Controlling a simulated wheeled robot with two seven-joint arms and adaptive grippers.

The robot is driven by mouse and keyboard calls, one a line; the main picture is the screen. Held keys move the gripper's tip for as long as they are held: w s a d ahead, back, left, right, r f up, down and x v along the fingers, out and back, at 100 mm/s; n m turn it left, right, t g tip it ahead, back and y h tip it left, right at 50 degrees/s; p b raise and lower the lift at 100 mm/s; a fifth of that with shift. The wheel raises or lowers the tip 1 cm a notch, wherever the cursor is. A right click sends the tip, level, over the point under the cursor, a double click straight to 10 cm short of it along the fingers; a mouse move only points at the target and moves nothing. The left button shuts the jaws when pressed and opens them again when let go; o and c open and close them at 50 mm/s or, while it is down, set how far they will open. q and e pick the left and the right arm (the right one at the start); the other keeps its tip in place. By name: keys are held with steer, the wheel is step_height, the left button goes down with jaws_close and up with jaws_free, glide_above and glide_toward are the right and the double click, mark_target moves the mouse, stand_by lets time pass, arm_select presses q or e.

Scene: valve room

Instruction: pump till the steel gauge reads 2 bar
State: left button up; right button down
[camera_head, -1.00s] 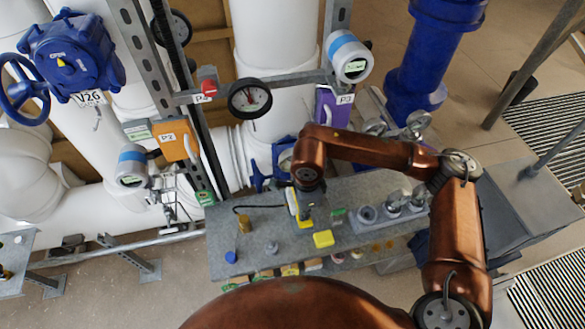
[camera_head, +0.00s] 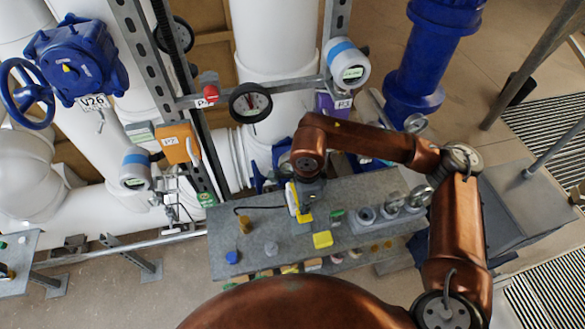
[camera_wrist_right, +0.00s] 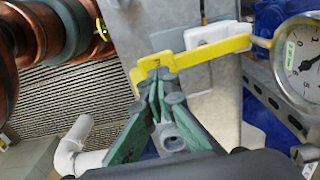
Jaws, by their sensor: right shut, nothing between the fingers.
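A steel-rimmed gauge (camera_wrist_right: 303,65) with a white dial is at the right edge of the right wrist view. Part of its dial is cut off, and I cannot read its pressure. A yellow bar (camera_wrist_right: 205,55) lies across that view, beside a white piece (camera_wrist_right: 212,34). My right gripper (camera_wrist_right: 158,78) is shut and empty, its green-padded fingertips at the bar's lower left part. I cannot tell whether they touch it. In the head view this gripper (camera_head: 307,196) is by the yellow-and-white piece (camera_head: 293,200) on the grey bench (camera_head: 222,232). My left gripper is not in view.
A yellow block (camera_head: 322,240), a blue cap (camera_head: 232,257) and several small fittings stand on the bench. A black-rimmed gauge (camera_head: 250,102), an orange box (camera_head: 178,143) and white pipes are behind it. Blue piping (camera_head: 415,80) stands further right.

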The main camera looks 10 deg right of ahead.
stand_by(0.5)
steer(key=shift+r+p, duration=1.05)
steer(key=shift+r, duration=1.55)
steer(key=shift+a+f, duration=0.1)
